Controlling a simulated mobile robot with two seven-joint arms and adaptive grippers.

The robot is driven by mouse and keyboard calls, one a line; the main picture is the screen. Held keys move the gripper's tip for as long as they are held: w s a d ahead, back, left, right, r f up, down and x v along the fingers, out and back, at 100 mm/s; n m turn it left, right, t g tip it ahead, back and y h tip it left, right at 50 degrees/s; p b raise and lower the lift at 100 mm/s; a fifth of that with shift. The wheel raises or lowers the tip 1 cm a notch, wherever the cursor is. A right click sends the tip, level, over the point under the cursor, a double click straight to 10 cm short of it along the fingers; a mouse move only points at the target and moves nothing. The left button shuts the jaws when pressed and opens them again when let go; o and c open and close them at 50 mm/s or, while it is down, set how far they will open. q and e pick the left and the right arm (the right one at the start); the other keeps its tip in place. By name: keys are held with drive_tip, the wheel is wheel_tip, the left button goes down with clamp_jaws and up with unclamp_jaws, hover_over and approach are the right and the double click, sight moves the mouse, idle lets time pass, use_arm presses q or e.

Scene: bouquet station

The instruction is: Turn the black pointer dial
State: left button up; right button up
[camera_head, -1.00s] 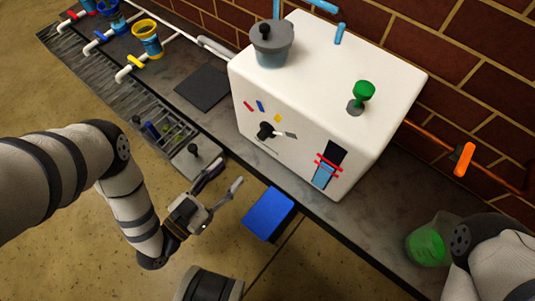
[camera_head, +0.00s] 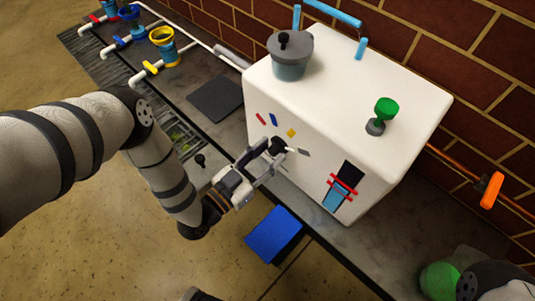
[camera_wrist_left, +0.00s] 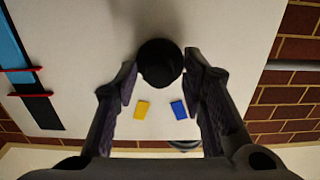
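The black pointer dial (camera_head: 278,146) sits on the front face of the white box (camera_head: 345,85). A red, a blue and a yellow mark lie above it and a grey one to its right. My left gripper (camera_head: 268,152) is at the dial, open, with one finger on each side of it. In the left wrist view the round black knob (camera_wrist_left: 160,62) sits between the fingertips (camera_wrist_left: 160,75), with narrow gaps that make contact hard to judge. The dial's pointer cannot be made out clearly. My right gripper is out of view.
A grey pot (camera_head: 290,55) and a green knob (camera_head: 385,110) are on top of the box. A blue block (camera_head: 274,234) is below my left gripper. A dark mat (camera_head: 216,98) lies left of the box. An orange valve handle (camera_head: 491,190) is at right.

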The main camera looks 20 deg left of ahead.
use_arm(q)
clamp_jaws()
drive_tip(key=n, duration=0.7)
drive_tip(key=shift+s+n, duration=0.1)
drive_tip(key=shift+n, duration=0.3)
drive_tip(key=n, duration=0.4)
drive_tip(key=shift+f, duration=0.1)
drive_tip(key=shift+n+b, duration=0.35)
drive_tip(key=shift+n, duration=1.45)
drive_tip(key=shift+d+n, duration=0.1)
drive_tip(key=shift+n, duration=0.2)
drive_tip(key=shift+s, duration=0.1)
